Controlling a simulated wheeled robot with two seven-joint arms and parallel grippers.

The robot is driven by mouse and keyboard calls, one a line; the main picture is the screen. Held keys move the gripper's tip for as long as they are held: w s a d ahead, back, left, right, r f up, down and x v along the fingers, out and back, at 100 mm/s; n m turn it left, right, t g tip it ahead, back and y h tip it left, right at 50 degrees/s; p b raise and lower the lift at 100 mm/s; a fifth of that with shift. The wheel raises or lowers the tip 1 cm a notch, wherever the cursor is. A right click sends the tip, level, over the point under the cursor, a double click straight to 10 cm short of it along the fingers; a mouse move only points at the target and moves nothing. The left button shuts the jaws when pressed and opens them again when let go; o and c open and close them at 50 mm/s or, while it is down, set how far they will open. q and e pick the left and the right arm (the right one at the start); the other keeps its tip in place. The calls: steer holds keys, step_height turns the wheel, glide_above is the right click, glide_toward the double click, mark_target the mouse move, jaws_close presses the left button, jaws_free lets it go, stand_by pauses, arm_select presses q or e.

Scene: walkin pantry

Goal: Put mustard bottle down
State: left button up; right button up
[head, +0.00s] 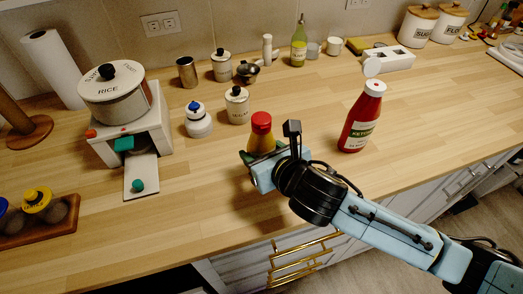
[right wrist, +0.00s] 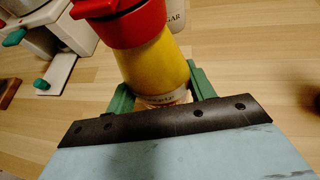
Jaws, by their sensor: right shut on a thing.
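The mustard bottle (head: 260,140) is yellow with a red cap and stands roughly upright over the wooden counter, near its front edge. My right gripper (head: 262,160) is shut on its lower part. In the right wrist view the yellow body (right wrist: 157,68) sits between the green fingers of my right gripper (right wrist: 160,90). The gripper hides most of the bottle's base, so I cannot tell whether it touches the counter. My left gripper is not in view.
A ketchup bottle (head: 362,117) stands to the right. A small sugar jar (head: 237,106) and a white blue-topped container (head: 199,121) stand behind. A rice dispenser (head: 128,118) is at left. The counter (head: 215,190) is clear left of the gripper.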

steer(key=shift+f, duration=0.1)
steer(key=o, duration=1.3)
steer(key=shift+s+d+r, duration=0.15)
steer(key=shift+s+r, duration=0.05)
steer(key=shift+r, duration=0.05)
steer(key=p+v, duration=0.2)
steer(key=v, duration=0.9)
steer(key=shift+s+d+r, duration=0.1)
steer(key=shift+s, duration=0.05)
